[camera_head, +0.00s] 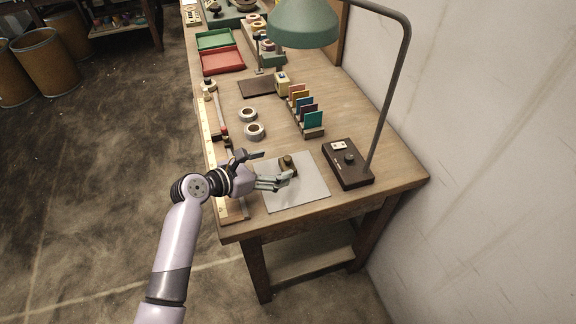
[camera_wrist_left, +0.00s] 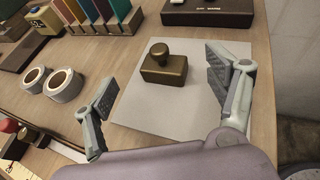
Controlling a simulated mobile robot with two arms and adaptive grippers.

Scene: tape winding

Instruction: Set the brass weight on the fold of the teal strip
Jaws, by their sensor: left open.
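The brass weight (camera_head: 287,161) is a dark block with a round knob. It stands upright on a pale grey sheet (camera_head: 312,186) near the table's front end, and it also shows in the left wrist view (camera_wrist_left: 163,69). My left gripper (camera_head: 276,165) is open and empty, its fingers spread to either side of the weight, with visible gaps in the left wrist view (camera_wrist_left: 160,72). A teal piece (camera_head: 313,120) stands upright at the near end of a rack of coloured pieces. I see no fold on it. My right gripper is not in view.
A dark control box (camera_head: 347,166) with the lamp's post stands right of the sheet. Two tape rolls (camera_head: 254,131) lie behind it to the left. A long ruler-like strip (camera_head: 206,125) runs along the left edge. Red (camera_head: 222,60) and green trays stand farther back.

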